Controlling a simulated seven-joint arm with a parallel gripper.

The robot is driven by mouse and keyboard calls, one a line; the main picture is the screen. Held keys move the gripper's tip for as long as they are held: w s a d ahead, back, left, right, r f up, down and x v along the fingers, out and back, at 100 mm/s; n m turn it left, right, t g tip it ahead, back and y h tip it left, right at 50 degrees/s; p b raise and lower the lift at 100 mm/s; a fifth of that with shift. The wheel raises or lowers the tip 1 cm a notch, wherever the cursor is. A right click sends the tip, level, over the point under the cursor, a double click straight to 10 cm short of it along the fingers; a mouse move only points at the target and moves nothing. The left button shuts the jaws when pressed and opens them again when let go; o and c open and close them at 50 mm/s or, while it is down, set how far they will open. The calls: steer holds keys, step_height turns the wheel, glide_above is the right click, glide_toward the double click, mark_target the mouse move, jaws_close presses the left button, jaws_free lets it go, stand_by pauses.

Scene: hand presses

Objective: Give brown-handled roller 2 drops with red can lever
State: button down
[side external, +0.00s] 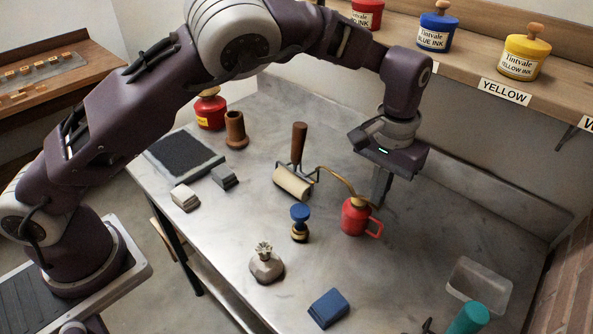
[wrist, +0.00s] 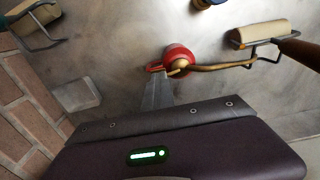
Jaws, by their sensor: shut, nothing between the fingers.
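The red can (side external: 355,215) stands upright on the metal table, with a red handle on its right and a long brass spout pointing left towards the roller. The brown-handled roller (side external: 293,182) has a cream cylinder and a brown handle standing up. The spout's end is close to the roller; I cannot tell whether it is over the cylinder. In the wrist view the can (wrist: 180,57) and the roller (wrist: 262,33) also show. My gripper (side external: 379,200) is shut and empty, pointing down behind and right of the can. Its fingertips (wrist: 156,80) appear close to the can's lever side; contact is unclear.
A blue-topped stamp (side external: 300,222), a grey knobbed object (side external: 266,264) and a blue block (side external: 329,308) stand in front. A teal-handled roller (side external: 468,319) and a clear tray (side external: 479,279) are at right. An ink shelf (side external: 470,75) overhangs the back.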

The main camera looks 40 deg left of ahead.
steer(key=shift+a+f, duration=0.1)
steer(key=shift+f, duration=0.2)
steer(key=shift+r, duration=1.2)
steer(key=shift+r, duration=0.1)
step_height(320, 180, up, 6)
steer(key=shift+f, duration=0.1)
